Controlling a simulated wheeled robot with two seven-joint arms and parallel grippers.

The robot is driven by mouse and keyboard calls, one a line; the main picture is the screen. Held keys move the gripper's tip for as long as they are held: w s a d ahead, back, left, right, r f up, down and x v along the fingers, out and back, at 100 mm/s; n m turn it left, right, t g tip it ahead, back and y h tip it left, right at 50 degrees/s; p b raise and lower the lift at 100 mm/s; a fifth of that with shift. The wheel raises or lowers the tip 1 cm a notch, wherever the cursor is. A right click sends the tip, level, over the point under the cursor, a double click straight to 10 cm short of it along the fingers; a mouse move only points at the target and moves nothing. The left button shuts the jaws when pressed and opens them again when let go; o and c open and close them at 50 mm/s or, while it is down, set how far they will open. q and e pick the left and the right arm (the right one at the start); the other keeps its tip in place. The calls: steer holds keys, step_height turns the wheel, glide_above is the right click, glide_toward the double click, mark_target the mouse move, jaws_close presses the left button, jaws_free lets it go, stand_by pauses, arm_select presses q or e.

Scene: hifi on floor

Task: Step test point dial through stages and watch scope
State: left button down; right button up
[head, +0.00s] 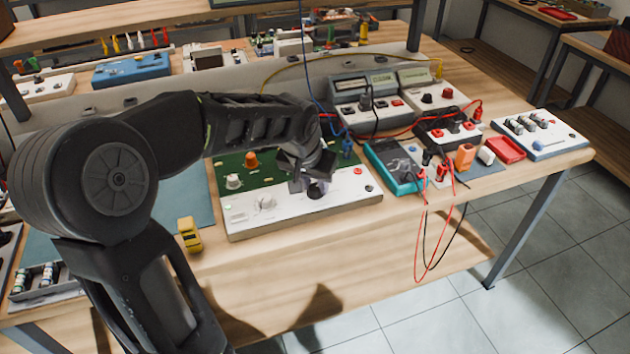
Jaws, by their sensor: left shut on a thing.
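The test unit (240,220) lies on the bench, with a white front panel and a green circuit board behind it. A dark dial (317,190) stands on the right half of the panel. My left gripper (312,180) points down at this dial and is shut on it, hiding part of it. A white knob (266,202) and a red button (358,171) also sit on the panel. An orange knob (251,160) stands on the board. I cannot make out a scope screen for certain. My right gripper is not in view.
A teal meter (395,166) with red and black leads hanging over the front edge lies right of the unit. Bench instruments (366,103) stand behind. A yellow object (189,235) sits left of the unit. The wooden front strip (330,237) is clear.

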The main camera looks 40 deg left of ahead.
arm_select(q)
steer(key=shift+r+m+h+p, duration=0.1)
steer(key=shift+m+h+p, duration=0.3)
steer(key=shift+m, duration=0.6)
steer(key=shift+a+m+h, duration=0.1)
steer(key=shift+m+h, duration=0.2)
steer(key=shift+m, duration=0.4)
steer(key=shift+m+h, duration=0.4)
steer(key=shift+m, duration=0.7)
steer(key=shift+m+b, duration=0.4)
steer(key=shift+m, duration=0.2)
steer(key=shift+h, duration=0.3)
steer(key=c, duration=1.1)
jaws_free()
